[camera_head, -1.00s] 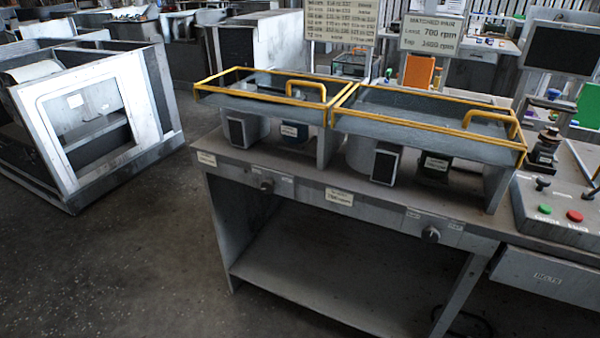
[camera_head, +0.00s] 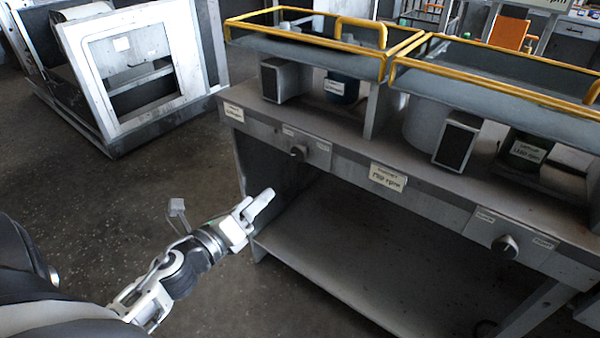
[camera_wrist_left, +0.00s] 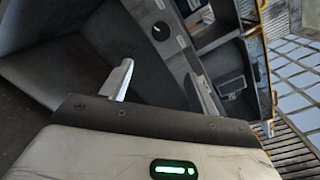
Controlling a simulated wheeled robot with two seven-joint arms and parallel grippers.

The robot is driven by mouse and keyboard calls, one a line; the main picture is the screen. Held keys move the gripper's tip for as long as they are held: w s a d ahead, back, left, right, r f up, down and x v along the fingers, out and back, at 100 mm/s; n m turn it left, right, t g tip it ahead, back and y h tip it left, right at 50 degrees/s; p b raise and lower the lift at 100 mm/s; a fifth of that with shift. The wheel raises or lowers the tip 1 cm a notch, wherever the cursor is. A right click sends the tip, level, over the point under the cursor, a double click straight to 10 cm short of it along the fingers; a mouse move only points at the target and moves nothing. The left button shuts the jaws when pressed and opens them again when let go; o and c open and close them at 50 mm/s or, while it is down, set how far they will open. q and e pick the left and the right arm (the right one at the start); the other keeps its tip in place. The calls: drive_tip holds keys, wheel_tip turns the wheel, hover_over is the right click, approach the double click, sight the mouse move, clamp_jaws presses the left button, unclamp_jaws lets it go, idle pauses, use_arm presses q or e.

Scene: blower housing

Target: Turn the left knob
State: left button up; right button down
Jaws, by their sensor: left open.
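The left knob (camera_head: 298,153) is a small dark round knob on the bench's front panel, below the left yellow-railed tray. It also shows in the left wrist view (camera_wrist_left: 161,31), ahead of the fingers and above the space between them. My left gripper (camera_head: 262,203) is in front of the bench, below and left of the left knob and apart from it. In the left wrist view its two fingers (camera_wrist_left: 160,85) stand wide apart with nothing between them. A second knob (camera_head: 505,246) is on the right panel. My right gripper is not in view.
The bench (camera_head: 345,170) has an open lower shelf (camera_head: 340,270). Two yellow-railed trays (camera_head: 310,42) sit above motor units. A rpm label (camera_head: 388,178) is between the knobs. A grey housing frame (camera_head: 130,75) stands on the floor at the left.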

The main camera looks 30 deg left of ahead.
use_arm(q)
drive_tip(key=a+m+b, duration=0.1)
drive_tip(key=a+m, duration=0.1)
drive_tip(key=m, duration=0.5)
drive_tip(key=m+p, duration=0.1)
drive_tip(key=p, duration=0.2)
approach(297, 154)
drive_tip(key=shift+h, duration=0.4)
drive_tip(key=w, duration=0.8)
drive_tip(key=shift+w, duration=0.35)
drive_tip(key=shift+w+f, duration=0.1)
drive_tip(key=shift+w, duration=0.3)
drive_tip(key=c, duration=0.9)
drive_tip(key=shift+c, duration=0.3)
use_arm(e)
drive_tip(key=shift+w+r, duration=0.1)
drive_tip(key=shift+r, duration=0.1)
use_arm(q)
drive_tip(key=shift+n, duration=0.3)
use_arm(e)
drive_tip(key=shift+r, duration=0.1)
